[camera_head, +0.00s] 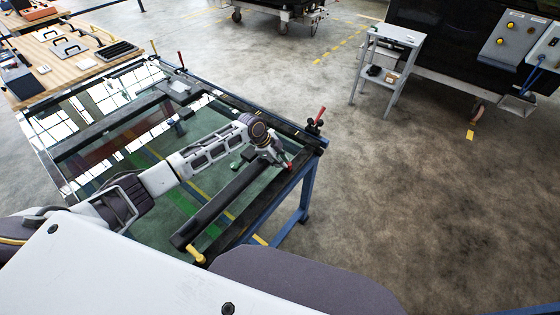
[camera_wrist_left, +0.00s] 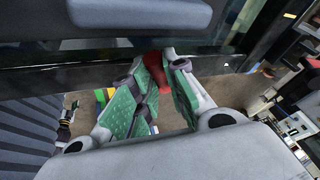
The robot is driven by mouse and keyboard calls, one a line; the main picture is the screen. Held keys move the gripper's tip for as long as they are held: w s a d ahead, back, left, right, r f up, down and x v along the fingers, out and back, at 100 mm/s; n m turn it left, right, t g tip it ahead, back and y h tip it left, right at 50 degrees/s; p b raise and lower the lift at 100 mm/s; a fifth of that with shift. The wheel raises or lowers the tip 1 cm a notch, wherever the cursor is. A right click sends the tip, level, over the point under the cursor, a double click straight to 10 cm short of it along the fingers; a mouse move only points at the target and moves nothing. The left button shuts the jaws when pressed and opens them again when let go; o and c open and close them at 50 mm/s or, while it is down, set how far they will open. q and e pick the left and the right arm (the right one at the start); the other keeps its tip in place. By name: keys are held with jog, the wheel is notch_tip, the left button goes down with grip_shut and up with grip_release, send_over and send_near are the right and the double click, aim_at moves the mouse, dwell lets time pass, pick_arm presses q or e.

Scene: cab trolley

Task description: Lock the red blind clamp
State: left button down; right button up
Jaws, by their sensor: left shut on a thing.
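A red clamp handle (camera_wrist_left: 154,68) sits between the green-padded fingers of my left gripper (camera_wrist_left: 158,88) in the left wrist view. The fingers are shut on it, and they hide part of it. In the head view my left gripper (camera_head: 279,158) is at the near right part of the glass-topped trolley (camera_head: 262,200), by its dark edge rail. A bit of red (camera_head: 289,165) shows beside the fingertips. The clamp's base is hidden, so I cannot tell its lock position. My right gripper is not in view.
Another red-handled clamp (camera_head: 319,116) stands upright at the trolley's right corner, and one (camera_head: 181,60) at the far edge. A yellow clamp (camera_head: 195,253) is at the near edge. A dark bar (camera_head: 228,203) lies beside my arm.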

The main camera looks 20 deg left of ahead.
pick_arm(q)
jog(key=shift+w, duration=0.15)
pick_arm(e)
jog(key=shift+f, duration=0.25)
pick_arm(q)
jog(key=shift+w+f+m+g+h+b, duration=0.1)
jog(key=shift+w+m+g+h+b, duration=0.15)
jog(key=shift+m+b, duration=0.4)
jog(key=shift+w+m+g+h+b, duration=0.15)
jog(key=shift+m+g+b, duration=0.2)
jog(key=shift+m+b, duration=0.3)
jog(key=shift+w+m+g+b, duration=0.3)
jog(key=shift+m+g+b, duration=0.2)
jog(key=shift+m+b, duration=0.55)
jog(key=shift+m, duration=0.35)
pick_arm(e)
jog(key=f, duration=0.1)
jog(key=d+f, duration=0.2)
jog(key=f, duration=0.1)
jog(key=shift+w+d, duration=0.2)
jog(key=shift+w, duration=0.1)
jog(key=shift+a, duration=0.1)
pick_arm(q)
jog(key=c, duration=1.5)
grip_release()
jog(key=shift+o, duration=0.3)
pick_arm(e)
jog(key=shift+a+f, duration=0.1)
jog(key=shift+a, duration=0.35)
